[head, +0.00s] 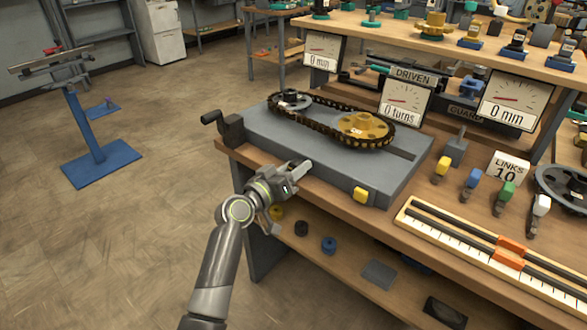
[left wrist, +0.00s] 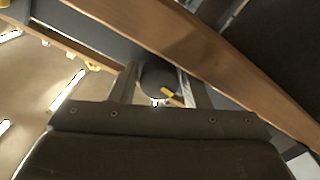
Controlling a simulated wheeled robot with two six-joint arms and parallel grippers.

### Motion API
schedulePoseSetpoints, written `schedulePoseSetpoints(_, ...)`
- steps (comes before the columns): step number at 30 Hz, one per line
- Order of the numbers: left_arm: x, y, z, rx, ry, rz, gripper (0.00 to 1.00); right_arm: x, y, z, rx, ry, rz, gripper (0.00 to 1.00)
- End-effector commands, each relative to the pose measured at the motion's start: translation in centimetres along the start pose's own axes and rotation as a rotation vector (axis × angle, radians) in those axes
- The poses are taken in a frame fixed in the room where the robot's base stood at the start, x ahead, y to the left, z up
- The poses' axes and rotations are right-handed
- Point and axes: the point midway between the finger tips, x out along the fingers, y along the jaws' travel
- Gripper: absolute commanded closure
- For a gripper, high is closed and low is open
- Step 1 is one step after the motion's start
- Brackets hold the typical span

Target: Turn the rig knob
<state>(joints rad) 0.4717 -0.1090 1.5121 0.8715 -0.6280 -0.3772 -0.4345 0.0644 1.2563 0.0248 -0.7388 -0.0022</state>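The rig (head: 265,140) is a blue-grey block on the bench, with a chain (head: 330,118) around a grey sprocket and a gold sprocket (head: 362,126). A black crank handle (head: 213,117) sticks out at its left end, and a yellow block (head: 361,195) sits on its front face. My left gripper (head: 300,170) is at the rig's front face. In the left wrist view, a dark rounded thing with a yellow mark, perhaps the knob (left wrist: 155,80), shows between the two fingers (left wrist: 158,88). I cannot tell whether they touch it. My right gripper is out of view.
Three gauges stand behind the rig: 0 mm (head: 323,52), 0 turns (head: 405,104) and 0 mm (head: 511,102). Coloured pegs and a ruled rail (head: 480,255) lie to the right. A lower shelf (head: 345,262) holds small parts.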

Motion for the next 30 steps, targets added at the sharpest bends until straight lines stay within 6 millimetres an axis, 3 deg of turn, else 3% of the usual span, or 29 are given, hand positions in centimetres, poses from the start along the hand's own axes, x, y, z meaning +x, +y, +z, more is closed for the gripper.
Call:
schedulePoseSetpoints(8, -1.7, -0.1, -0.1, 0.001, 0.003, -0.001, 0.57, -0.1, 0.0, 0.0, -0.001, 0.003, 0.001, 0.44)
schedulePoseSetpoints(24, -12.9, -0.1, 0.1, 0.004, -0.001, -0.003, 0.57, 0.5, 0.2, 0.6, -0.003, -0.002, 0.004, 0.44)
schedulePoseSetpoints(30, -16.1, -0.1, 0.1, 0.002, -0.001, -0.002, 0.57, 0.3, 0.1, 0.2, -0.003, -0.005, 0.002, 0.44)
